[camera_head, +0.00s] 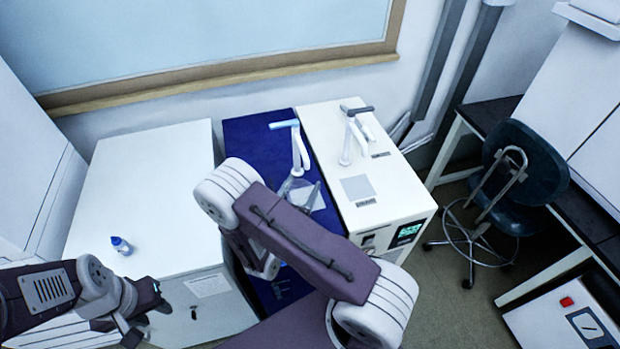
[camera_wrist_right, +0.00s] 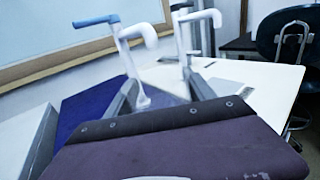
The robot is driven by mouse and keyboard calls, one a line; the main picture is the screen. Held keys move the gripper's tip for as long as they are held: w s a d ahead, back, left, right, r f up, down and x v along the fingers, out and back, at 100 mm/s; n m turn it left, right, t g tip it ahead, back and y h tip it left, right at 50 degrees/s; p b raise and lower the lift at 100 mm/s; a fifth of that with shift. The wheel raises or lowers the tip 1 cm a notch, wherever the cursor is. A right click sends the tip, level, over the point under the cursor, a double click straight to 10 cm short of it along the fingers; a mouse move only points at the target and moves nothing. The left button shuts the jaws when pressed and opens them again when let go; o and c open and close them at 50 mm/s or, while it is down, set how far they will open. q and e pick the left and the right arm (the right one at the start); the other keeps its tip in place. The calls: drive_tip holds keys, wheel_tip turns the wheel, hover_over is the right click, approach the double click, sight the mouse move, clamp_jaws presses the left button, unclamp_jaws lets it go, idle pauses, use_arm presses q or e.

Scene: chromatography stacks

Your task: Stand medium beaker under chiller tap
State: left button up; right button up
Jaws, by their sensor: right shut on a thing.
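A blue-topped unit (camera_head: 262,150) carries a white tap with a light blue handle (camera_head: 284,124); the tap also shows in the right wrist view (camera_wrist_right: 134,62). Beside it a white unit (camera_head: 400,200) has a similar tap with a grey handle (camera_head: 356,110). My right gripper (camera_head: 298,193) is over the blue top, just in front of the blue-handled tap. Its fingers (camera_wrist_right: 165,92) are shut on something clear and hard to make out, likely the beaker. I cannot tell whether it touches the surface. My left gripper (camera_head: 146,314) is open and empty, at the lower left.
A small blue-and-white bottle (camera_head: 121,246) stands on the white cabinet (camera_head: 150,190) at left, whose top is otherwise clear. A pale square pad (camera_head: 357,188) lies on the white unit. A dark stool (camera_head: 525,165) stands on the floor at right.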

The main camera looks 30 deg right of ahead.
drive_tip(key=w+d+f, duration=0.2)
drive_tip(key=d, duration=0.1)
drive_tip(key=w+d+f, duration=0.1)
drive_tip(key=w+d, duration=0.1)
drive_tip(key=shift+p, duration=0.35)
drive_tip(key=shift+f, duration=0.3)
drive_tip(key=shift+f, duration=0.2)
drive_tip(key=o, duration=1.4)
drive_tip(key=shift+o, duration=0.2)
drive_tip(key=shift+r, duration=0.1)
